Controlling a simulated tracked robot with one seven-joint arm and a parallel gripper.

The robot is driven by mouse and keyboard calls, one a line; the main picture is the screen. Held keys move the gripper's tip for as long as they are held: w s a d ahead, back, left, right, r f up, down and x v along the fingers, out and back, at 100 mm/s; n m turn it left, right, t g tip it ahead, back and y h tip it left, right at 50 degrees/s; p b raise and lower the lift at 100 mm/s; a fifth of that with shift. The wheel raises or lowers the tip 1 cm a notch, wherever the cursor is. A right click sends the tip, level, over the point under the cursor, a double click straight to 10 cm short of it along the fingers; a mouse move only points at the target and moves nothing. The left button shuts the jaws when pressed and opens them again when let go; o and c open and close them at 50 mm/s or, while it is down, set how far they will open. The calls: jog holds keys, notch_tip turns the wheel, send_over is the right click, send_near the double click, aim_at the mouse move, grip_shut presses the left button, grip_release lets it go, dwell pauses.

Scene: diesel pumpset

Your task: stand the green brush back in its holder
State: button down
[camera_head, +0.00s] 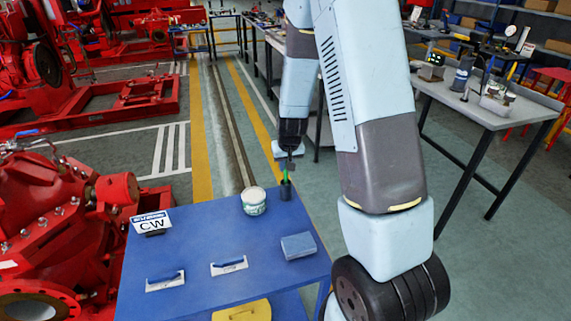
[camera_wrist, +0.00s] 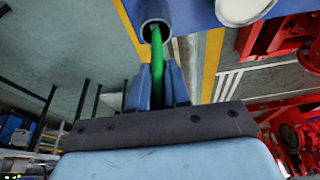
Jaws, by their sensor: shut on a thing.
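The green brush (camera_head: 285,179) shows as a thin green handle in the head view. My gripper (camera_head: 288,163) is above it at the back right corner of the blue table. In the wrist view my gripper (camera_wrist: 157,85) is shut on the green brush (camera_wrist: 157,48), and its handle runs from between the fingers into the mouth of the dark holder (camera_wrist: 151,12). The holder (camera_head: 286,191) stands upright at the table's back right corner in the head view. The brush's lower end is hidden inside the holder, so its depth cannot be told.
A white tin (camera_head: 254,201) stands just left of the holder on the blue table (camera_head: 205,225). A blue block (camera_head: 298,246), two blue-handled tools (camera_head: 229,265) and a CW sign (camera_head: 151,223) are also there. Red pump machinery (camera_head: 60,220) borders the left side.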

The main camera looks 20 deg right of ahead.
jog(key=shift+f, duration=0.35)
dwell(0.3)
jog(key=c, duration=1)
grip_release()
jog(key=shift+r, duration=4.55)
